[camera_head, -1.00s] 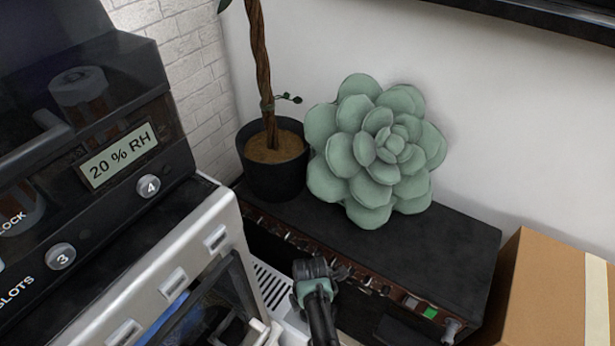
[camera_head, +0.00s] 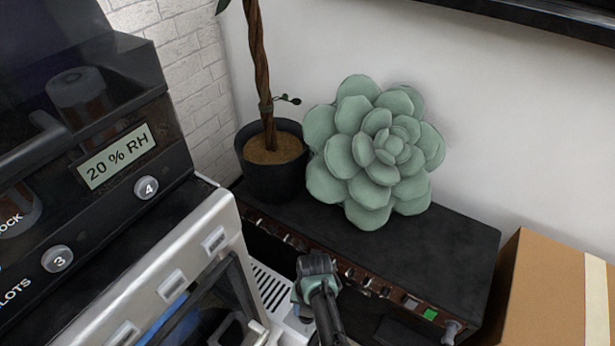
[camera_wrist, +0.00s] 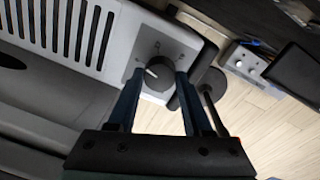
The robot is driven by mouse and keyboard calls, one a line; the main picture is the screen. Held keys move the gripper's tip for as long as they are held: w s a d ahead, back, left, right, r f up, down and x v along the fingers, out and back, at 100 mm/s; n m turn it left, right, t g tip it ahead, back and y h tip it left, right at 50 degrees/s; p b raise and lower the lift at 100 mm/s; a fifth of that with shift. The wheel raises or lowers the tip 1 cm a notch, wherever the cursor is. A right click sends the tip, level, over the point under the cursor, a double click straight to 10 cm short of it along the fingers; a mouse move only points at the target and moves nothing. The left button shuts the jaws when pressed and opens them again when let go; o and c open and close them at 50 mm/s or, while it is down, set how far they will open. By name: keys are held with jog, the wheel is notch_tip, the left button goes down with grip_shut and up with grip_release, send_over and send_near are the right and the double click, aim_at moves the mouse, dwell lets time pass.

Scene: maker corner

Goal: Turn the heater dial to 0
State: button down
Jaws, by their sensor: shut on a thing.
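The heater (camera_wrist: 105,58) is a pale casing with dark vent slots; its slotted top also shows in the head view (camera_head: 270,287). Its dark round dial (camera_wrist: 160,80) sits on a light grey panel, with a white pointer mark toward the left. Small marks surround the dial, too small to read. My gripper (camera_wrist: 157,80) has one blue finger on each side of the dial and is shut on it. In the head view my wrist is above the heater's slotted top, and the fingertips and dial are hidden.
A black amplifier-like box (camera_head: 455,250) with a row of knobs stands behind, bearing a potted plant (camera_head: 275,180) and a green succulent-shaped cushion (camera_head: 375,155). A dark machine with a humidity display (camera_head: 117,157) is close at left. A cardboard box (camera_head: 545,290) stands at right.

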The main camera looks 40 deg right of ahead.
jog(key=shift+a+n, duration=0.1)
jog(key=shift+n, duration=1.2)
jog(key=shift+c, duration=1.6)
grip_release()
jog(key=shift+r, duration=0.1)
notch_tip(320, 180, up, 13)
jog(key=p, duration=0.6)
jog(key=shift+s+d, duration=0.25)
jog(key=shift+d, duration=0.1)
